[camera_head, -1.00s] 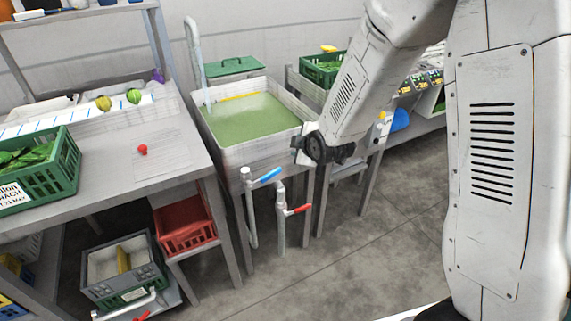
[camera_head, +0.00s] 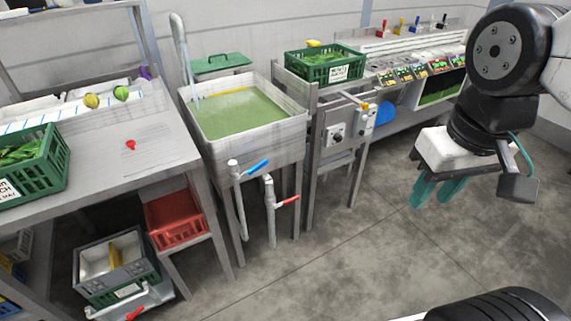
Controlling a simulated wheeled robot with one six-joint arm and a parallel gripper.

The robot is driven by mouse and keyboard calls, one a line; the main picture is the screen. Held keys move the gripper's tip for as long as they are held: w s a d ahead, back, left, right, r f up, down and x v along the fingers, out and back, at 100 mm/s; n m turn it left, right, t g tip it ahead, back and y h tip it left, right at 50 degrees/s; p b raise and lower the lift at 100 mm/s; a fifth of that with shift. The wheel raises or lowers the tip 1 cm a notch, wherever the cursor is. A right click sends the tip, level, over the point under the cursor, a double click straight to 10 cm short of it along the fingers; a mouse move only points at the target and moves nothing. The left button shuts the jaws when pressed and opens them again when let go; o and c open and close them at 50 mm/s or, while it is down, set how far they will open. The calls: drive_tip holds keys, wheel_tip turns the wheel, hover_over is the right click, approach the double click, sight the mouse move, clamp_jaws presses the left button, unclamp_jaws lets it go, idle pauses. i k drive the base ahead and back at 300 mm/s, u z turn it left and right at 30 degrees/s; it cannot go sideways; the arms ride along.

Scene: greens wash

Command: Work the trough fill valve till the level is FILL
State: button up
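The trough (camera_head: 300,135) stands at the centre-left on legs, with greenish water and a yellow line along its back inner wall. A bent grey pipe (camera_head: 181,55) comes down into its back left corner. Two valves stand on pipes before its front: one with a blue lever handle (camera_head: 257,167), one with a red lever handle (camera_head: 287,201). Which is the fill valve I cannot tell by any label. My gripper (camera_head: 437,192), with teal fingers pointing down, is at the right, well away from both valves. Its fingers look apart, with nothing seen between them.
A table (camera_head: 100,185) with a green crate (camera_head: 30,165) stands left. A red crate (camera_head: 176,222) and a grey bin sit below. A counter with control boxes (camera_head: 336,134) and another green crate (camera_head: 325,65) is right of the trough. The floor before the valves is clear.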

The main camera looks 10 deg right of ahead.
sight(251, 171)
drive_tip(key=z, duration=0.45)
drive_tip(key=k, duration=1.15)
drive_tip(key=u, duration=0.2)
drive_tip(key=i, duration=0.55)
drive_tip(key=u, duration=0.8)
drive_tip(key=i, duration=1.25)
drive_tip(key=z, duration=0.45)
